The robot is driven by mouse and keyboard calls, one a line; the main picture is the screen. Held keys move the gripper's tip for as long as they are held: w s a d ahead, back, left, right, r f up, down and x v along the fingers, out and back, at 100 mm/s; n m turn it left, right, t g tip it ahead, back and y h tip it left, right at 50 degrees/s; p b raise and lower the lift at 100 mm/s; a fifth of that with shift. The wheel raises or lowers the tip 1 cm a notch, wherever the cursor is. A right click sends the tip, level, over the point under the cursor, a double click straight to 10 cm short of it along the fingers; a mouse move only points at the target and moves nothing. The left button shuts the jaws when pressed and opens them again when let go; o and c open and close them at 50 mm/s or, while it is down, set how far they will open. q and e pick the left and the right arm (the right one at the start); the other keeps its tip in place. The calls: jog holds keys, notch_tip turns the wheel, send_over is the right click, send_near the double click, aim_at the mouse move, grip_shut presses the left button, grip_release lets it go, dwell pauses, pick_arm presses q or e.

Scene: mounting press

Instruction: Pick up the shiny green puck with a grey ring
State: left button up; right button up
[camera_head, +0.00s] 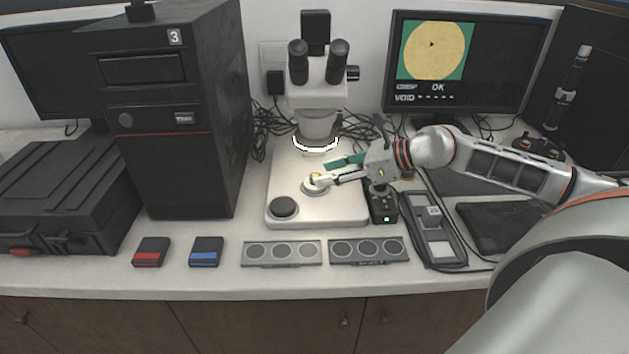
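I cannot make out a shiny green puck with a grey ring for certain. My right gripper (318,180) reaches in from the right, low over the pale microscope base (345,210). Its tip is at a small round grey disc (314,190) with a pale, yellowish spot on top. Whether it touches or holds anything there is too small to tell. A flat teal-green piece (345,161) shows just behind the gripper; what it is is unclear. My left gripper is not in view.
A microscope (318,85) rises behind. A dark round knob (284,207) sits front left on its base. Two trays with round wells (281,264) (369,262), a red-striped box (151,252) and a blue-striped box (206,252) line the front. A black tower (190,110) stands left.

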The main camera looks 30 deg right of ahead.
jog(key=shift+x, duration=1.4)
jog(key=shift+r, duration=0.1)
jog(key=c, duration=1)
